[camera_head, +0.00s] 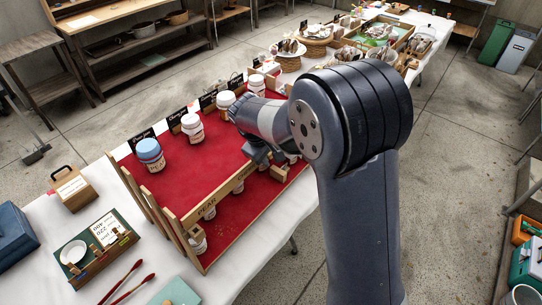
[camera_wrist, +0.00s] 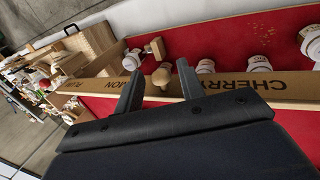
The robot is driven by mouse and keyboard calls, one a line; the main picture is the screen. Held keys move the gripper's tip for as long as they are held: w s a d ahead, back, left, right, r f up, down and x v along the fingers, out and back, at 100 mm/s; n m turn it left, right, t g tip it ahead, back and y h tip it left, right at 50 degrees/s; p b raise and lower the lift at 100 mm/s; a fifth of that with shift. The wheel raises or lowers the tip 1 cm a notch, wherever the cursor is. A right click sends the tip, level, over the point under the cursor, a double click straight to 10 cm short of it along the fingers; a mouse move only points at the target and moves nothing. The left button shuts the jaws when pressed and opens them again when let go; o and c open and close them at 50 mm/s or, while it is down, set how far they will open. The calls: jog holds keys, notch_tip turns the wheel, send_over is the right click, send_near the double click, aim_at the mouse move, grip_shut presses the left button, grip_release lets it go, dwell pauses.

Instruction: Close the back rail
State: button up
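A red-lined display stand (camera_head: 165,185) lies on the table, with wooden side slats at its left. A wooden rail lettered PEAR (camera_head: 212,196) crosses it. In the wrist view, a wooden rail lettered CHERRY (camera_wrist: 225,88) runs across the red lining; I cannot tell which rail is the back one. My gripper (camera_head: 260,158) is over the stand's right part, partly hidden by my arm. Contact is unclear. A small wooden block (camera_wrist: 156,47) sits beyond.
White-lidded jars (camera_head: 192,127) and a blue-lidded jar (camera_head: 150,154) stand on the red lining, with black name cards (camera_head: 177,117) behind. A green board with a dish (camera_head: 90,240) and a wooden box (camera_head: 72,188) are left. Baskets (camera_head: 289,55) stand farther back.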

jog(key=b+v, duration=0.1)
jog(key=v, duration=0.8)
jog(key=shift+r+b, duration=0.15)
jog(key=shift+b, duration=0.15)
jog(key=p+x, duration=0.2)
jog(key=x, duration=0.8)
jog(key=shift+d+f, duration=0.1)
jog(key=shift+f, duration=0.35)
jog(key=shift+r, duration=0.1)
